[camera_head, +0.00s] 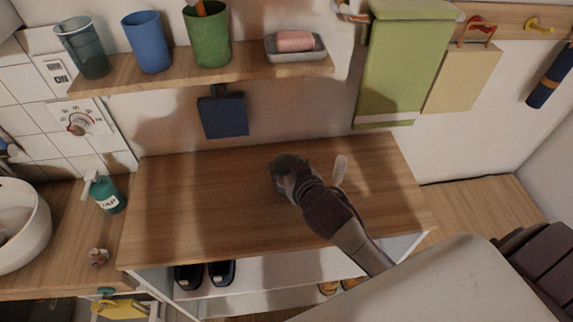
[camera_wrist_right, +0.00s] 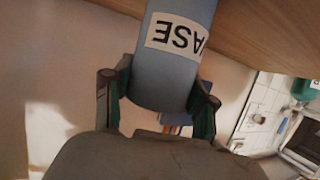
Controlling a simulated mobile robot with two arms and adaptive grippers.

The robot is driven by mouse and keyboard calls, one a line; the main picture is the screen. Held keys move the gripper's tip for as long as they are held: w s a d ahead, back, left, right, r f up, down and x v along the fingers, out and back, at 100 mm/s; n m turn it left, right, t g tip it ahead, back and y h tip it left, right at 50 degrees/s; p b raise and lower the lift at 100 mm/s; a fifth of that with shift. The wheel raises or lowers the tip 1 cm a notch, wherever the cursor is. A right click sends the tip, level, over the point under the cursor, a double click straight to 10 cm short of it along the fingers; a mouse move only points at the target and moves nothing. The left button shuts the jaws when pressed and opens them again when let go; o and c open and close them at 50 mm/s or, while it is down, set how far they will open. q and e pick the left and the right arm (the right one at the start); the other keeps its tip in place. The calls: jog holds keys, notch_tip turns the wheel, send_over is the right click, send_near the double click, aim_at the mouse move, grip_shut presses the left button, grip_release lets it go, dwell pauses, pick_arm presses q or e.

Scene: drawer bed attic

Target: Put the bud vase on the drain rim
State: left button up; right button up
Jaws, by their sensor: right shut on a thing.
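The bud vase (camera_wrist_right: 172,60) is a blue-grey cylinder with a white label reading VASE, upside down in the right wrist view. My right gripper (camera_wrist_right: 158,110) is shut on it, with a finger on each side. In the head view the right gripper (camera_head: 290,168) is over the middle of the wooden cabinet top (camera_head: 200,200) and hides the vase. I cannot tell whether the vase touches the wood. A white basin (camera_head: 38,212) stands at the far left, partly cut off. I cannot clearly make out a drain rim. My left gripper is not in view.
A soap bottle (camera_head: 108,192) stands between basin and cabinet top. A small pale item (camera_head: 340,168) shows beside my right gripper. The shelf (camera_head: 170,73) above holds cups and a soap dish (camera_head: 295,47). A green towel (camera_head: 402,65) hangs right. The cabinet top's left half is clear.

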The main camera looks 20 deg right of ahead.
jog(key=shift+f, duration=0.15)
jog(key=o, duration=1.3)
jog(key=shift+o, duration=0.2)
